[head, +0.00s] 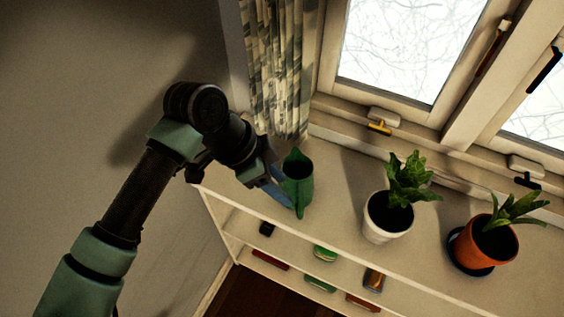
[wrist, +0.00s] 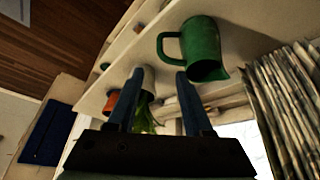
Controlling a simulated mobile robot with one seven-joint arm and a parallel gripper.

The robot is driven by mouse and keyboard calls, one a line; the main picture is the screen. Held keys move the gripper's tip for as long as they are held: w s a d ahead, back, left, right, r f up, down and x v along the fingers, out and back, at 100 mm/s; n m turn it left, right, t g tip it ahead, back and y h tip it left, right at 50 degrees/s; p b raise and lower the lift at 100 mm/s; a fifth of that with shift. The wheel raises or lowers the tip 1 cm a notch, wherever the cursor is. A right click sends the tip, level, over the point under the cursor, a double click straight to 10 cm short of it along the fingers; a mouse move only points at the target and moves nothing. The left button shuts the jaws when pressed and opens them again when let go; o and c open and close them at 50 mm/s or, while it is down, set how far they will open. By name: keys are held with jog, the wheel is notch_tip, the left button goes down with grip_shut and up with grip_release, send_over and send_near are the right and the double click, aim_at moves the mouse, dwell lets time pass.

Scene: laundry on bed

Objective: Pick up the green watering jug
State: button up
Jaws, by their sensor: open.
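The green watering jug (head: 298,184) stands upright at the left end of the white shelf top, near the curtain. In the wrist view the jug (wrist: 204,48) is above and right of the fingertips, with its handle on the left side. My gripper (head: 280,190) is just left of the jug in the head view, its blue fingers close to it. In the wrist view my gripper (wrist: 160,74) is open, with nothing held between the fingers. The handle lies just past the fingertips. Whether a finger touches the jug cannot be told.
A white pot (head: 382,218) with a plant stands right of the jug, and an orange pot (head: 484,246) with a plant farther right. The patterned curtain (head: 280,70) and window (head: 400,50) are behind. Several small items lie on the lower shelves (head: 250,225).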

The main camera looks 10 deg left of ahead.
jog(key=a, duration=0.2)
jog(key=p, duration=0.1)
send_near(298, 218)
jog(key=x, duration=0.2)
jog(key=shift+n+y, duration=0.3)
jog(key=d+f, duration=0.1)
jog(key=f, duration=0.1)
jog(key=w+d+f+p, duration=0.1)
jog(key=d+f, duration=0.1)
jog(key=shift+w, duration=0.15)
jog(key=shift+d+f, duration=0.15)
jog(key=shift+f, duration=0.25)
grip_shut()
jog(key=shift+w+r, duration=0.1)
jog(key=shift+w, duration=0.05)
dwell(0.4)
